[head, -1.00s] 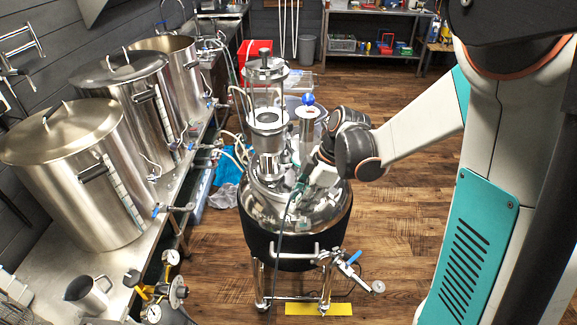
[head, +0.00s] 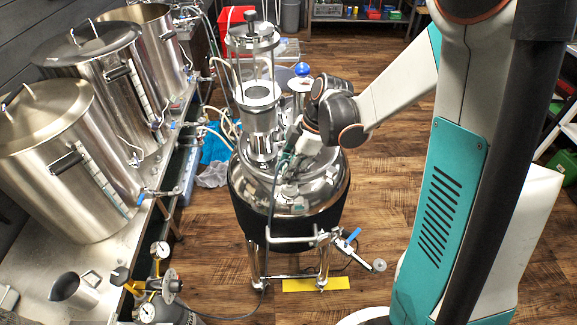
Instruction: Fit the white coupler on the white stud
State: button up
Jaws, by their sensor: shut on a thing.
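A rounded steel vessel (head: 322,178) with a black lower band stands on steel legs in the middle of the head view. My gripper (head: 284,165) is low over its domed lid, beside the clear-sided column. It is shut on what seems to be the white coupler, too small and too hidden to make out. A dark hose (head: 270,205) runs down from the gripper, over the vessel's front, to the floor. The white stud cannot be told apart among the fittings on the lid. I cannot tell whether coupler and stud touch.
A tall clear-sided column (head: 258,92) and a blue-topped fitting (head: 301,70) rise from the lid. Steel kettles (head: 62,150) line the bench (head: 65,255) on the left. A valve with a blue handle (head: 349,240) sticks out in front. Wooden floor (head: 385,195) is clear right of the vessel.

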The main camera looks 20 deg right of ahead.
jog(key=shift+f+b, duration=0.5)
jog(key=shift+f, duration=0.55)
jog(key=shift+f+b, duration=0.6)
jog(key=shift+b, duration=0.1)
dwell(0.9)
jog(key=o, duration=0.8)
jog(key=shift+r, duration=0.1)
jog(key=p+v, duration=0.7)
jog(key=v, duration=0.4)
jog(key=shift+a, duration=0.1)
dwell(0.5)
